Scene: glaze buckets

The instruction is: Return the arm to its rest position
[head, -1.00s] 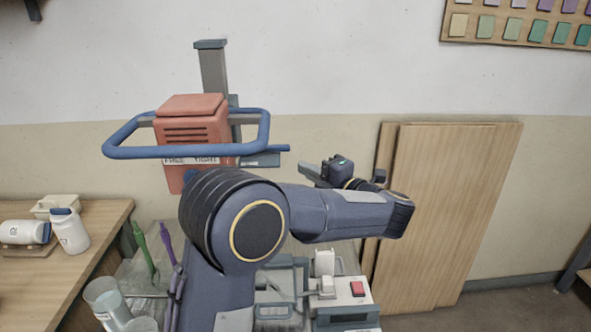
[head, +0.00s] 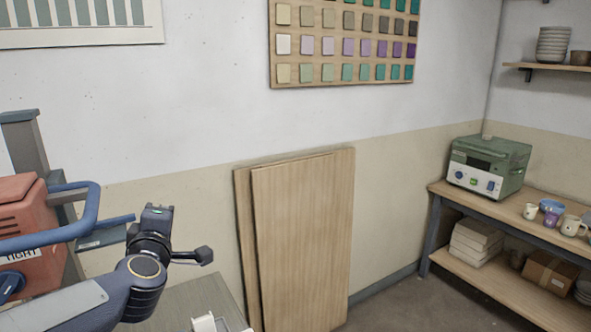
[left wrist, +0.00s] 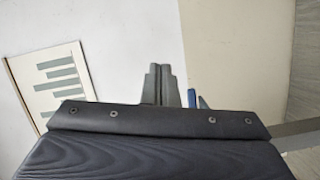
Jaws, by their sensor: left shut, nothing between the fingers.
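My left arm (head: 60,305) comes in from the lower left of the head view. Its dark wrist (head: 150,240) is bent up, beside the blue handle and above a grey surface. I cannot make out the fingertips there. In the left wrist view the grey fingers of my left gripper (left wrist: 160,70) are together with nothing between them, against the pale wall. My right gripper is in neither view.
A red machine (head: 25,235) with a blue handle (head: 80,225) stands close to my left arm. Wooden boards (head: 300,240) lean on the wall. A bench (head: 500,213) at right carries a green device (head: 488,165) and several cups. Floor between them is clear.

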